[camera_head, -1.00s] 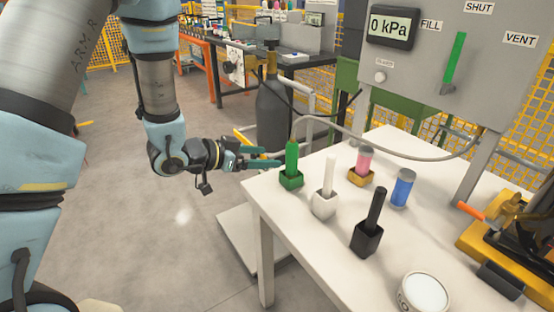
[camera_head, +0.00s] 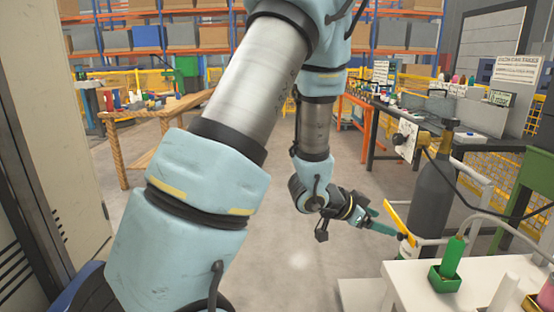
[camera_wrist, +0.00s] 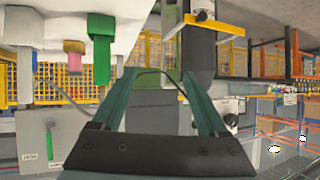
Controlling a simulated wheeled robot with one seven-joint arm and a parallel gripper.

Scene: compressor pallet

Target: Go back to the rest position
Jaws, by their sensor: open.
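My gripper (camera_head: 384,220) is at the end of the bent arm, in the middle right of the head view, left of the white table's corner. Its two green fingers stand apart with nothing between them in the wrist view (camera_wrist: 160,78). It is open and empty. The green marker-like piece in its green holder (camera_head: 452,262) stands on the white table (camera_head: 405,287), right of and apart from my gripper. The wrist view shows the same green piece (camera_wrist: 101,50) upside down at the left.
A dark gas cylinder (camera_head: 432,190) stands behind the white table, with a yellow bar (camera_head: 397,220) near my fingers. A wooden table (camera_head: 165,108) with items is at the back left. A beige cabinet (camera_head: 50,130) fills the left edge. The floor between is free.

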